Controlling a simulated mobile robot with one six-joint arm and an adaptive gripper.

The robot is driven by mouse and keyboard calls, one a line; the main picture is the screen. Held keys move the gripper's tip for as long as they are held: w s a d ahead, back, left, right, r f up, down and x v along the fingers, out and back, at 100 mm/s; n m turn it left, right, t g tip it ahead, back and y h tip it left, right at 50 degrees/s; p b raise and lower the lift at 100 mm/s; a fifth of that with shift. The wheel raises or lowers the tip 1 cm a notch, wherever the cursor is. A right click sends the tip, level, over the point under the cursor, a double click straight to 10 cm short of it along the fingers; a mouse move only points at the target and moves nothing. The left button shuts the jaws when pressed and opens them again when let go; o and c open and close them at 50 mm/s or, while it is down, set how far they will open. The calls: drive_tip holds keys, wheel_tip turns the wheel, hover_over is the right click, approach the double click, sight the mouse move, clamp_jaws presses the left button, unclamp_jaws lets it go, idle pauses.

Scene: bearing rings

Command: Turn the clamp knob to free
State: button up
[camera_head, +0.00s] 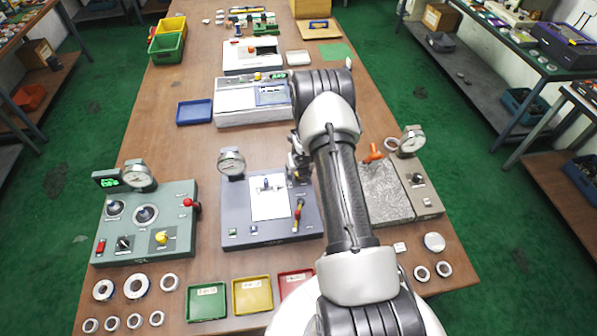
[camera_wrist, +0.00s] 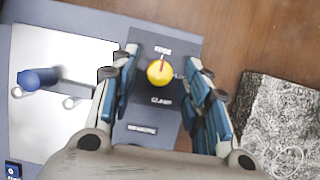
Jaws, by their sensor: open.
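A blue-tipped part (camera_wrist: 38,78) lies over the white plate left of the fingers. A red-and-yellow lever (camera_head: 298,212) stands at the fixture's right. A grey stone plate (camera_head: 385,195) with an orange handle (camera_head: 373,152) is to the right. A dial gauge (camera_head: 231,162) rises at back left.

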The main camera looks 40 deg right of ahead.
drive_tip(key=v, duration=0.7)
drive_tip(key=shift+f, duration=0.1)
idle(0.4)
